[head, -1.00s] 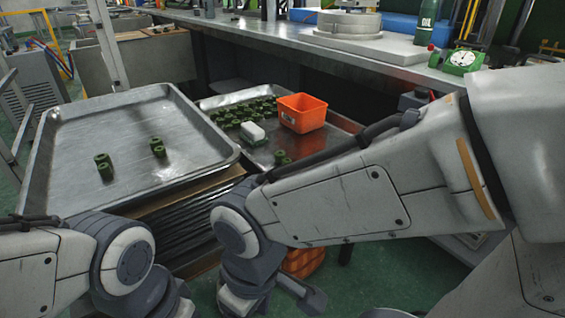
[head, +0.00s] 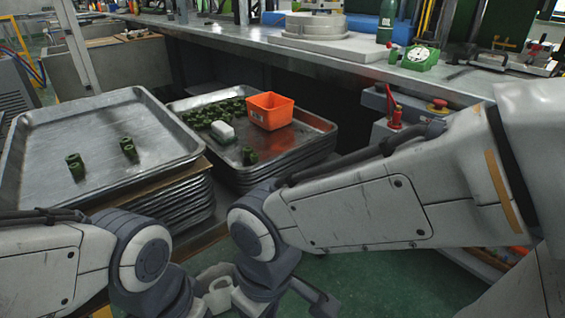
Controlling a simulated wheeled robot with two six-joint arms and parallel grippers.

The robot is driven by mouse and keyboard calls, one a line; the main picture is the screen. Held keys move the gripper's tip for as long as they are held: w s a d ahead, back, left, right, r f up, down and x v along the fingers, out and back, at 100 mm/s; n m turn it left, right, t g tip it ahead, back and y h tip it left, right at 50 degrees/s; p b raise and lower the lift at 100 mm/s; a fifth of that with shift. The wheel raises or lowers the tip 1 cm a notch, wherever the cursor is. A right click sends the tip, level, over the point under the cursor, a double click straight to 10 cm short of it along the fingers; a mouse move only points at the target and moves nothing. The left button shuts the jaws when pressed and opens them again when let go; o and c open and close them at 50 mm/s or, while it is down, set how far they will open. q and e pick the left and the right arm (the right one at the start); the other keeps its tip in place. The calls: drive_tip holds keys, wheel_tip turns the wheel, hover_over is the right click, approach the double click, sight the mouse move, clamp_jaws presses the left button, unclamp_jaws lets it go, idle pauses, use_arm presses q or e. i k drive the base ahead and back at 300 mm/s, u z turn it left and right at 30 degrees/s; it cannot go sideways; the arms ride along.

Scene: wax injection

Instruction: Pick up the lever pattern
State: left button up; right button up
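Two dark green patterns, one at the left (head: 75,166) and one to its right (head: 129,149), stand apart on the left metal tray (head: 95,115). Another green pattern (head: 249,156) stands alone at the front of the right metal tray (head: 285,150). Several more green patterns (head: 205,112) are crowded at that tray's back left. They are too small to tell which is the lever pattern. My two arms cross the lower part of the view, the right one in front of the right tray's stack.
An orange bin (head: 270,111) and a white block (head: 222,131) sit on the right tray. A long metal bench (head: 240,40) runs behind, with a green dial gauge (head: 419,57) and an oil bottle (head: 387,22).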

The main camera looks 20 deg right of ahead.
sight(248, 153)
drive_tip(key=z, duration=0.85)
drive_tip(key=k, duration=1.1)
drive_tip(key=z, duration=0.95)
drive_tip(key=i, duration=0.75)
drive_tip(key=u, duration=0.55)
drive_tip(key=i, duration=0.85)
drive_tip(key=u, duration=1.35)
drive_tip(key=i, duration=0.55)
drive_tip(key=u, duration=0.6)
